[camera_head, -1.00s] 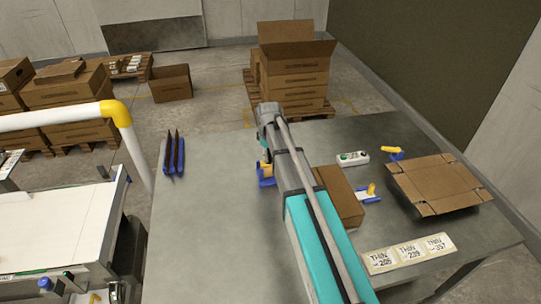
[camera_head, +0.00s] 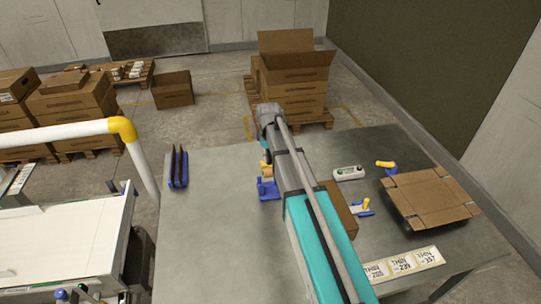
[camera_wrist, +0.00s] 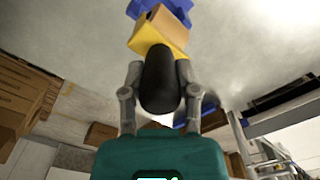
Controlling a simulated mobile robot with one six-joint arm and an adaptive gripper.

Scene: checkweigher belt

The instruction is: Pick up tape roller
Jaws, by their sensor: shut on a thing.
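The tape roller shows in the wrist view as a tan tape roll (camera_wrist: 160,28) on a yellow frame with a black handle (camera_wrist: 160,80). My gripper (camera_wrist: 161,88) is shut around the black handle, one finger on each side. A blue part (camera_wrist: 182,8) sits at the roll's far end. In the head view the tan roll (camera_head: 266,170) and blue part (camera_head: 268,189) show left of my arm, over the grey table (camera_head: 215,240). My arm hides the fingers there. I cannot tell whether the blue part touches the table.
Right of my arm are a brown box (camera_head: 340,208), a blue-and-yellow tool (camera_head: 363,207), a white device (camera_head: 348,173), a flat carton (camera_head: 430,197) and label cards (camera_head: 402,263). The table's middle left is clear.

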